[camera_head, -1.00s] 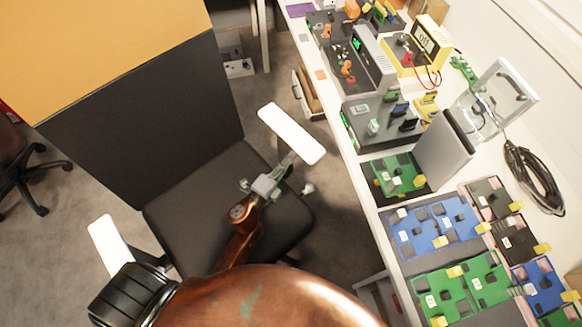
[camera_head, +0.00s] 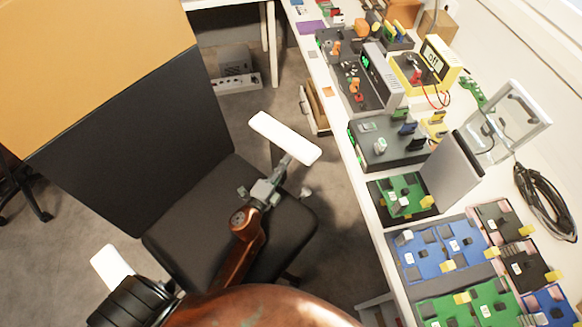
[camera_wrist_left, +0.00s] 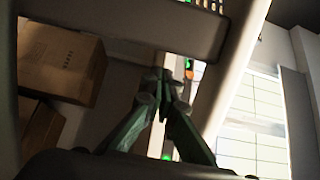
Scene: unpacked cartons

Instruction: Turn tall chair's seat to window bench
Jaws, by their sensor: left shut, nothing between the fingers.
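The tall chair has a black seat (camera_head: 200,225), a dark high back (camera_head: 140,140) with an orange-tan upper panel (camera_head: 85,60), and two white armrests. The back is at the upper left and the seat's open side faces the lower right. My left gripper (camera_head: 283,165) is shut and empty, at the inner side of the right armrest (camera_head: 285,138). In the left wrist view its closed fingers (camera_wrist_left: 165,95) point into a pale frame; contact cannot be told. The white window bench (camera_head: 350,185) runs along the right. My right gripper is not in view.
The bench holds circuit boards (camera_head: 440,245), a yellow meter (camera_head: 425,65), a grey upright panel (camera_head: 455,170) and a coiled black cable (camera_head: 540,200). A narrow strip of floor (camera_head: 340,225) separates chair and bench. Another dark chair (camera_head: 22,190) stands at the far left.

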